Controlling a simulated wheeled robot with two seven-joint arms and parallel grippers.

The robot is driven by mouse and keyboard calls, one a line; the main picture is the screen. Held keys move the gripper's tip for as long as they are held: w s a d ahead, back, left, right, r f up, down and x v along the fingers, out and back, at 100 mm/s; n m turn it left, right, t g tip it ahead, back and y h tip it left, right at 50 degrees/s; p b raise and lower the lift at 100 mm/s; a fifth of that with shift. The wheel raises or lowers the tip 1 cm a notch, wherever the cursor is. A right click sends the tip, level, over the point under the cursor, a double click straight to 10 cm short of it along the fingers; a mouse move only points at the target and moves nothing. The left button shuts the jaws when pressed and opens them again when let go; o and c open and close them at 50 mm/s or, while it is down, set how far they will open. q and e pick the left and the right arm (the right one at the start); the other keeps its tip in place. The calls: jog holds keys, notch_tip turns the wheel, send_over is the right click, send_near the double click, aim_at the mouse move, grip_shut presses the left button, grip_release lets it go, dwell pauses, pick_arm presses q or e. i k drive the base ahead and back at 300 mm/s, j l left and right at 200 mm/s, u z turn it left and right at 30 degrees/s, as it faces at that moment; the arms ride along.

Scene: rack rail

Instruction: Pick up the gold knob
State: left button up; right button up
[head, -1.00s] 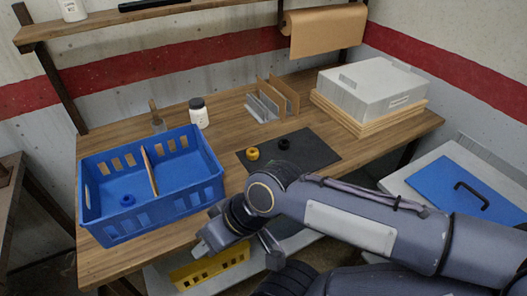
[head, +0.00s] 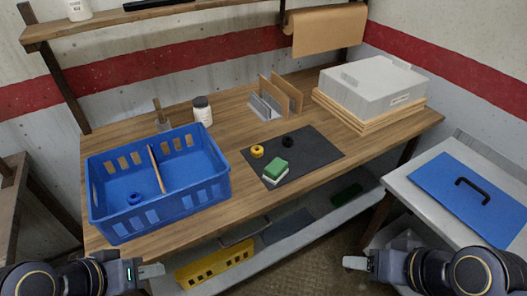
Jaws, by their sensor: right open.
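The gold knob (head: 257,151) lies on the dark mat (head: 311,154) on the wooden table, near the mat's left edge. A black knob (head: 288,141) lies to its right, and a green-and-white block (head: 276,171) lies in front of it. A blue knob (head: 135,198) is inside the left compartment of the blue crate (head: 205,192). My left gripper (head: 158,270) is low at the left, in front of the table and apart from the knob; its jaw opening is hard to see. My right gripper (head: 352,262) is open and empty at the lower right, far from the knob.
A white jar (head: 202,111) stands behind the crate. An upright divider rack (head: 272,97) stands behind the mat, and a grey box (head: 372,87) is at the back right. A yellow bin (head: 215,264) sits on the lower shelf. A white side surface with a blue panel (head: 468,190) is at right.

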aim_at(257, 152)
jog(key=i+l+u, duration=0.15)
jog(key=u, duration=0.3)
jog(key=i+l+u, duration=0.25)
jog(key=u, duration=0.2)
jog(key=i+l+u, duration=0.15)
jog(key=l+u, duration=0.3)
jog(key=j, duration=0.15)
